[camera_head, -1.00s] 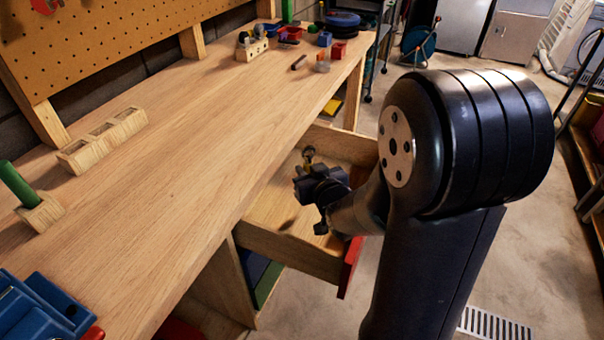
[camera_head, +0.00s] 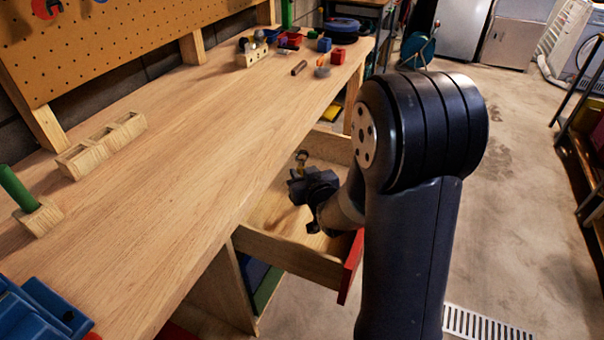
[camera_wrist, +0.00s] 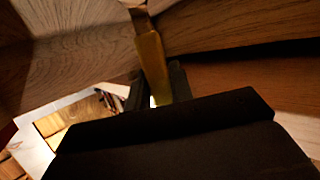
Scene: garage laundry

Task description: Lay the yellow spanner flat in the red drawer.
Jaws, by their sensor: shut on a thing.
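The red drawer (camera_head: 351,267) is pulled out from under the workbench, with a red front and bare wooden inside. My gripper (camera_head: 303,178) is over the drawer's opening, shut on the yellow spanner (camera_head: 301,158). The spanner's end sticks out beyond the fingers toward the drawer's far side. In the wrist view the yellow spanner (camera_wrist: 152,62) runs up from between the dark fingers (camera_wrist: 155,88), with wooden surfaces close around it. Its far end is darker there. I cannot tell whether it touches the drawer floor.
The workbench top (camera_head: 190,130) overhangs the drawer on the left. A wooden block with square holes (camera_head: 100,145) and a green peg in a block (camera_head: 20,190) stand on it. Several small items sit at its far end. The floor at right is clear around a drain grate (camera_head: 487,323).

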